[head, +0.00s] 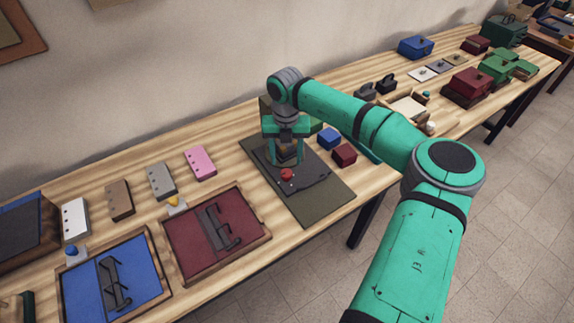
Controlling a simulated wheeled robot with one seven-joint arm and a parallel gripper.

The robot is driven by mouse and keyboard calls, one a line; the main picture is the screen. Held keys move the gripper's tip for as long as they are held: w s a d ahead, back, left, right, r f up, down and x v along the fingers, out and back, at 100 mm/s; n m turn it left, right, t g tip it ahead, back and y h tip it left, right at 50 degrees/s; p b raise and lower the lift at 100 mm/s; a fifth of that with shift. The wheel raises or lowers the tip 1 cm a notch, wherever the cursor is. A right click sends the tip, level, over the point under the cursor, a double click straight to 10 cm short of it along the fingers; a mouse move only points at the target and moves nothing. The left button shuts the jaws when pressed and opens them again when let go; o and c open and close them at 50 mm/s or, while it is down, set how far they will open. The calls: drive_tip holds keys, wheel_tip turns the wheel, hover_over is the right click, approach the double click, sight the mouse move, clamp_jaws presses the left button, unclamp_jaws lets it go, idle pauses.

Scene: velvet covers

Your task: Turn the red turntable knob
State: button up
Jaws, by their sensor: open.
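The red knob (286,175) sits on a dark turntable base (314,187), which rests on an olive mat (327,203) on the table. My gripper (284,160) points down over the back left part of the base, just behind the knob in the picture. Its green fingers are apart. A small dark and yellowish thing shows between or behind the fingers; I cannot tell what it is. I see no contact between the fingers and the red knob. The gripper and wrist hide the back part of the turntable.
Blue (329,138) and dark red (344,155) boxes stand right of the base. A red tray (180,262) and a blue tray (78,291) holding glasses lie left. Pink (200,162) and grey (161,181) blocks stand behind them. The wall borders the table's back.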

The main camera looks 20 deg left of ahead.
drive_tip(key=shift+d+r, duration=0.2)
drive_tip(key=shift+r, duration=2.05)
drive_tip(key=shift+w, duration=0.1)
